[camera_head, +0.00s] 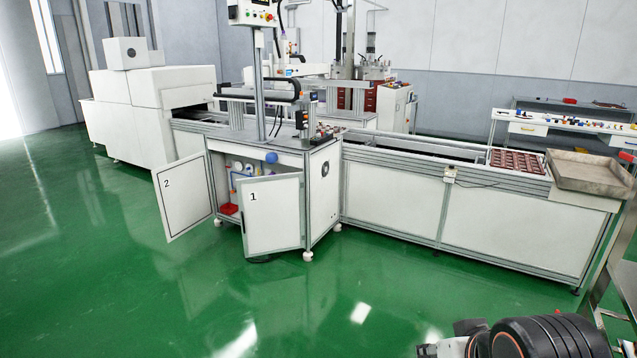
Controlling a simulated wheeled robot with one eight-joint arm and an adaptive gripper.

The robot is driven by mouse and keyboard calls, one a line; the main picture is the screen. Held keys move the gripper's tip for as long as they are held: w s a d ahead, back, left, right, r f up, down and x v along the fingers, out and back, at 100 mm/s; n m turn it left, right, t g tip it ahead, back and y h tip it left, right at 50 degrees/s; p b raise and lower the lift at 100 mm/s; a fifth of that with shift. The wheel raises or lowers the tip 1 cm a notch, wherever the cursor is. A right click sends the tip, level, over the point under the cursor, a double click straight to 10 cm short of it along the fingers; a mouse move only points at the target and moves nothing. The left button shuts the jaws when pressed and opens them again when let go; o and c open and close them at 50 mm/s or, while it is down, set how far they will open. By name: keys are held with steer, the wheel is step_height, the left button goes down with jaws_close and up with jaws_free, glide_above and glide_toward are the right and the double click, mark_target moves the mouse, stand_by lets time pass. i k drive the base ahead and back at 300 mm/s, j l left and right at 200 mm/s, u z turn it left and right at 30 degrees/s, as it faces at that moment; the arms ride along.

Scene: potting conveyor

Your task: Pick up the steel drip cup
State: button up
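I cannot make out a steel drip cup for certain in the head view. Small items (325,131) sit on the top of the central workstation, but they are too small to tell apart. Part of my arm, dark with orange rings, shows at the lower right edge. Beside it is a grey and black end piece that looks like my gripper (455,343), cut off by the bottom edge. Its fingers cannot be made out. It is far from the workstation, over the floor.
The workstation cabinet has two open doors, marked 2 (183,198) and 1 (271,215), with bottles inside. A conveyor (400,150) runs right to red-brown trays (517,160) and a shallow metal tray (592,182). A bench (560,130) stands behind. The green floor (300,300) in front is clear.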

mark_target(305, 142)
steer(key=i+z, duration=0.15)
steer(key=i, duration=3.35)
steer(key=i+l+u, duration=0.15)
steer(key=i, duration=1)
steer(key=i+l+u, duration=0.15)
steer(key=i+u, duration=0.15)
steer(key=i, duration=0.15)
steer(key=i+l+u, duration=0.2)
steer(key=i+u, duration=0.15)
steer(key=i+l+u, duration=0.3)
steer(key=i, duration=0.2)
